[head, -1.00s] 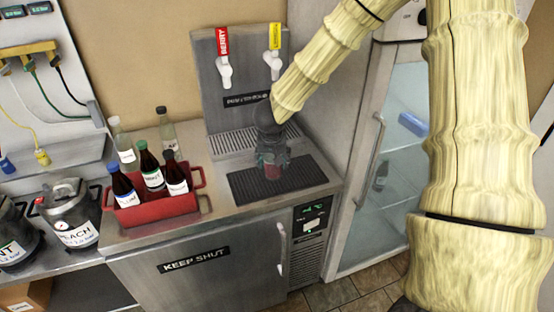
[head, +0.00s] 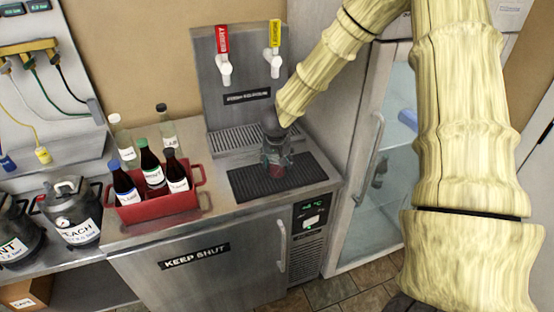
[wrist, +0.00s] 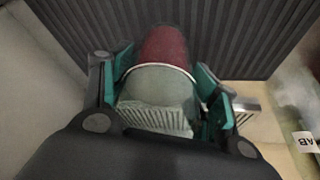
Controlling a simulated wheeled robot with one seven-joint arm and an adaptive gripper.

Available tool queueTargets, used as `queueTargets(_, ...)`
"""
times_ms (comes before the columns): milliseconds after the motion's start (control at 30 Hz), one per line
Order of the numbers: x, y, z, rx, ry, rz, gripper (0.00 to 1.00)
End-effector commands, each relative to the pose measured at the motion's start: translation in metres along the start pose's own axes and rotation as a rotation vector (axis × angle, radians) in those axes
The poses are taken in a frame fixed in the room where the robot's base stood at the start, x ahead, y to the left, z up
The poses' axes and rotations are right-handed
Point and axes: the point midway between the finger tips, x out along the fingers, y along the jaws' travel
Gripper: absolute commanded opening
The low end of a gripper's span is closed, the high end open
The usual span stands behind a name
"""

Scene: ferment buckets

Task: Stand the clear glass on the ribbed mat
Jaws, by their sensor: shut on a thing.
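The clear glass (wrist: 163,83) holds dark red liquid and sits between the green finger pads of my gripper (wrist: 165,98) in the wrist view. My gripper is shut on it. In the head view my gripper (head: 277,152) points down over the ribbed mat (head: 247,188), and the glass's red lower part (head: 277,171) shows below the fingers. The glass looks upright over the mat. I cannot tell whether its base touches the mat. The fingers hide most of the glass in the head view.
A red crate (head: 160,208) with several bottles stands left of the mat. Two clear bottles stand behind it. A drip grille (head: 228,139) and a tap panel (head: 243,97) with red and yellow handles are behind the mat. A glass-door fridge (head: 385,170) is at right.

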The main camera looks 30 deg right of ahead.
Motion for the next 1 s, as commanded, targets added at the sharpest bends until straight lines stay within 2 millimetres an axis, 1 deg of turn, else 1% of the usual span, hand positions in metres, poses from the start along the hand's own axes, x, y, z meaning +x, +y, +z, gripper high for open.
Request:
queueTargets(33,0.000,0.000,0.000,0.000,0.000,0.000,0.66)
queueTargets(133,0.000,0.000,0.000,0.000,0.000,0.000,0.84)
queueTargets(167,0.000,0.000,0.000,0.000,0.000,0.000,0.86)
queueTargets(467,0.000,0.000,0.000,0.000,0.000,0.000,0.86)
queueTargets(633,-0.007,0.000,-0.001,0.001,0.001,0.000,0.86)
queueTargets(767,-0.021,-0.001,-0.002,0.001,0.003,-0.001,0.86)
queueTargets(1000,-0.055,-0.001,-0.001,0.000,0.003,-0.002,0.86)
